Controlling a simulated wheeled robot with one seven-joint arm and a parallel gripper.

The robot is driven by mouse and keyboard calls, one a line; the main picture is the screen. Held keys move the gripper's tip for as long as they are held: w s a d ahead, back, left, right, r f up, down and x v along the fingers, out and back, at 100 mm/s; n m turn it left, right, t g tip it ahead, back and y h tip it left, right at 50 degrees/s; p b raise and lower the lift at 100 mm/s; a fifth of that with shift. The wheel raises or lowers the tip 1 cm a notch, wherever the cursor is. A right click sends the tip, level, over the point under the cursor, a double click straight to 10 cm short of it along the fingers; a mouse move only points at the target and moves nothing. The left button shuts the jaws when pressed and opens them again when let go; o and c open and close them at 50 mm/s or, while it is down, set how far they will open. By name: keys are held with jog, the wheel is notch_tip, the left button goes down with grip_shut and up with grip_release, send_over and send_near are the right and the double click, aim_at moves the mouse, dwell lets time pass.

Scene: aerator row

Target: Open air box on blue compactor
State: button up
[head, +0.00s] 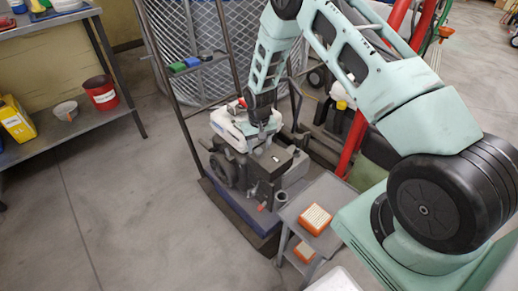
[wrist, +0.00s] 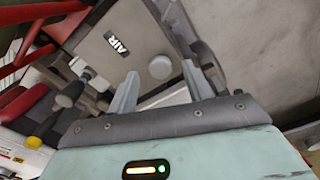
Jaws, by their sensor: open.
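The compactor (head: 226,172) stands low in the middle of the head view, with a grey body, a white upper part and a dark blue base (head: 262,243). Its air box (wrist: 118,72) fills the upper middle of the wrist view as a flat grey cover marked AIR (wrist: 116,43). A round grey knob (wrist: 160,68) sits on the cover's edge and the cover looks closed. My gripper (wrist: 158,84) is open and empty, its two fingers on either side of the knob in the picture. I cannot tell whether they touch it. In the head view my gripper (head: 262,142) is over the machine and partly hides it.
A small grey cart (head: 290,212) beside the compactor carries orange-framed filters (head: 315,219) on two levels. The compactor's dark handle (head: 180,118) rises at the left. Red tubing (head: 353,142) stands to the right. A shelf (head: 75,122) with a red bucket (head: 101,93) is at left. Floor is clear at front left.

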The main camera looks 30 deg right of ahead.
jog(key=shift+f, duration=0.75)
grip_shut()
jog(key=shift+d+r, duration=0.1)
